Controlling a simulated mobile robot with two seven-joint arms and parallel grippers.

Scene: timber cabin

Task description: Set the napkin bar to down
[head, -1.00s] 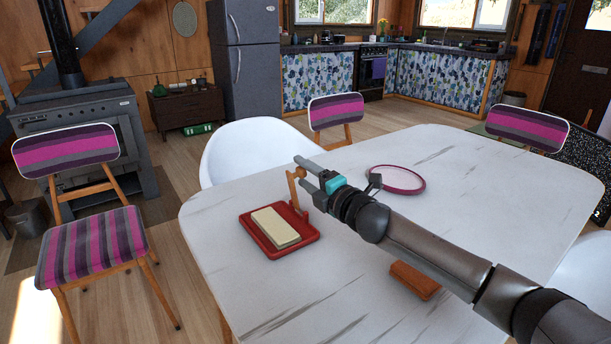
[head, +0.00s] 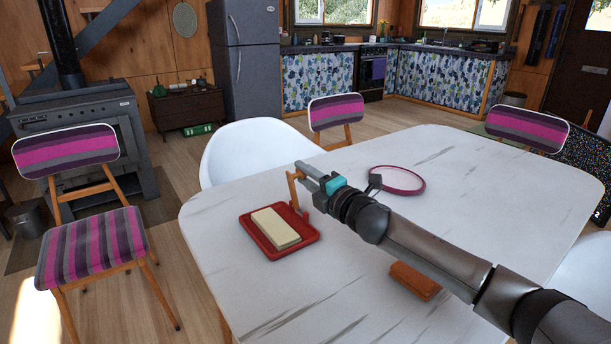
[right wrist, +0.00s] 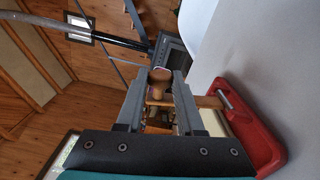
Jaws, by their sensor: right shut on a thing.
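The napkin holder is a red tray (head: 252,232) on the white table, with a stack of cream napkins (head: 275,228) lying in it. Its wooden bar (head: 293,190) stands raised at the tray's right side, above the napkins. My right gripper (head: 299,170) is shut on the bar's upper end. In the right wrist view the bar's round wooden knob (right wrist: 160,88) sits between the two fingers, and its shaft runs right to the red holder (right wrist: 250,125). The fingers partly hide the bar in the head view. My left gripper is not in view.
A pink-rimmed round item (head: 398,180) lies behind my right arm on the table (head: 460,160). A brown block-like item (head: 414,281) lies below the arm. A white chair (head: 255,145) stands close to the table's far left edge. The table in front of the tray is clear.

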